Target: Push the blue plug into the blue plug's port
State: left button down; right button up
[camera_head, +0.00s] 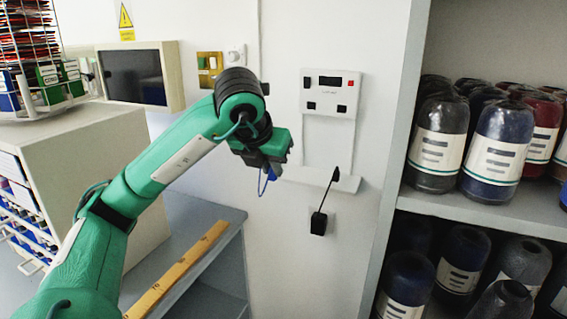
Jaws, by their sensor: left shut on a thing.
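My left gripper (272,166) is in front of the white wall, at the end of the green arm from the left. It is shut on the blue plug, which is mostly hidden by the gripper. A thin blue cable (263,184) hangs in a loop just below the fingers. The blue plug's port cannot be made out for sure. A white wall panel (330,80) with small black sockets and a dark display is up and right of the gripper, apart from it. My right gripper is not in view.
A black plug-like block (318,223) with a black cord is on the wall below a white ledge (325,179). Shelves of dark bottles (438,140) stand at right. A yellow ruler (178,270) lies on the grey bench at lower left. A dark monitor (134,77) is behind the arm.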

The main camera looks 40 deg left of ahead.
pick_arm(q)
jog(key=shift+s+d, duration=0.15)
jog(key=shift+s, duration=0.5)
jog(key=shift+s+d, duration=0.15)
jog(key=shift+s, duration=0.45)
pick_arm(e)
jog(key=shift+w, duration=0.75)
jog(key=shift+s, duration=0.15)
